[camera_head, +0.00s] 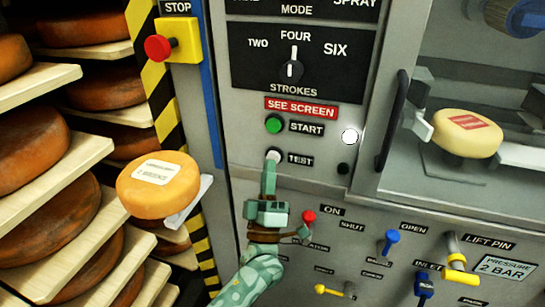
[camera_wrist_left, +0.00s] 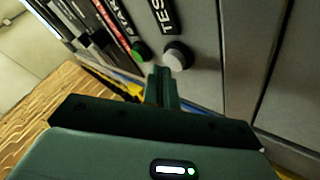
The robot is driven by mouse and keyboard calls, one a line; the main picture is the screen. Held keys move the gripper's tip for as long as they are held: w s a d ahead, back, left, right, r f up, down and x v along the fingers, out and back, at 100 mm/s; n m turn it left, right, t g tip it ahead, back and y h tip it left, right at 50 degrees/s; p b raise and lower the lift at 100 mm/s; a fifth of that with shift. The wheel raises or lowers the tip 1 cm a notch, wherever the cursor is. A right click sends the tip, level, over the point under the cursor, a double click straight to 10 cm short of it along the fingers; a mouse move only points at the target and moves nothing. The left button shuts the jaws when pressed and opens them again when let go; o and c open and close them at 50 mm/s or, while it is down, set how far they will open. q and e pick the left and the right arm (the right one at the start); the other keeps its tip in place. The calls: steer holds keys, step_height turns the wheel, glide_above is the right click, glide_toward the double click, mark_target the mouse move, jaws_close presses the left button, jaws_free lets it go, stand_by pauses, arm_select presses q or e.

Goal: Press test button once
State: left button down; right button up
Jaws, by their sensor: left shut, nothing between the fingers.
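The test button (camera_head: 273,155) is a round white-grey button on the grey panel, left of the TEST label, below the green START button (camera_head: 274,124). My left gripper (camera_head: 269,165) is shut and empty, its fingertips just below and overlapping the test button in the head view. In the left wrist view the fingertips (camera_wrist_left: 161,72) lie beside the white test button (camera_wrist_left: 178,56); I cannot tell whether they touch it. The right gripper is not in view.
A red stop button (camera_head: 158,48) on a yellow box stands at the upper left. A labelled cheese wheel (camera_head: 158,185) sits left of the panel, before shelves of wheels. Another wheel (camera_head: 466,133) is inside the machine.

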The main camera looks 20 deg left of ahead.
arm_select(q)
steer(key=shift+s, duration=0.4)
steer(key=s+p, duration=0.2)
steer(key=s, duration=0.3)
steer(key=shift+a+p, duration=0.1)
steer(key=shift+p, duration=0.25)
stand_by(0.5)
